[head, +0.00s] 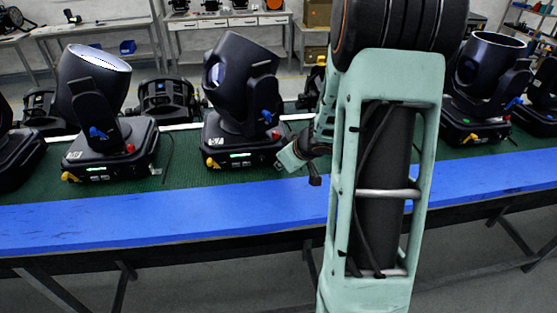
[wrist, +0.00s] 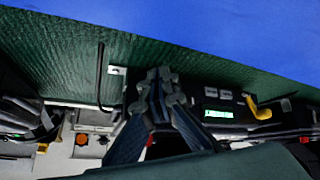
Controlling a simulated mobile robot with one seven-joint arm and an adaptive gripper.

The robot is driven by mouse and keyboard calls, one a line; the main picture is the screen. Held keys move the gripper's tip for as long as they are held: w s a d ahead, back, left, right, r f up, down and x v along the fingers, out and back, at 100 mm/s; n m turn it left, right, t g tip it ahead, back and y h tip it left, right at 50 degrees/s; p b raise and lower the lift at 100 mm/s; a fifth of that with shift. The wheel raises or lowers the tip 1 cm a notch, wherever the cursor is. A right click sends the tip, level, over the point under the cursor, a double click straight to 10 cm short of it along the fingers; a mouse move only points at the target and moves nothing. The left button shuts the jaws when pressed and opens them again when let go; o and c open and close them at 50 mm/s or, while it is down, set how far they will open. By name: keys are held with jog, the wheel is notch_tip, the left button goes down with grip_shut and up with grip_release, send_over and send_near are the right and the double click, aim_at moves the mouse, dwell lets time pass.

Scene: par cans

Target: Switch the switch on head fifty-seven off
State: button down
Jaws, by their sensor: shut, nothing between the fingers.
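A black moving-head light (head: 240,95) stands in the middle of the head view. The small label on its base looks like 57. Its base (head: 235,143) has a lit green display, a yellow plug at the left and a red part at the right. My gripper (head: 283,163) is at the front right corner of this base. In the wrist view the fingers (wrist: 161,80) are shut and empty, in front of the base's panel. The green display (wrist: 218,114) and yellow plug (wrist: 262,110) show beside them. I cannot make out the switch; the fingers cover part of the panel.
A similar light (head: 95,105) with a lit display stands to the left, another (head: 480,90) to the right behind my arm. They stand on a green mat (head: 185,178) with a blue front edge (head: 150,212).

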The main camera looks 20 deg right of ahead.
jog(key=shift+w, duration=0.3)
jog(key=shift+s, duration=0.1)
dwell(0.4)
jog(key=shift+s+a+r, duration=0.1)
jog(key=shift+s+a, duration=0.05)
jog(key=shift+s, duration=0.5)
jog(key=shift+s+a+r, duration=0.1)
jog(key=shift+s+a, duration=0.1)
jog(key=shift+s, duration=0.6)
jog(key=shift+s+a+r, duration=0.15)
jog(key=shift+s+a, duration=0.1)
jog(key=shift+s, duration=0.55)
jog(key=shift+s+a+r, duration=0.1)
jog(key=shift+s+a, duration=0.1)
jog(key=shift+s, duration=0.6)
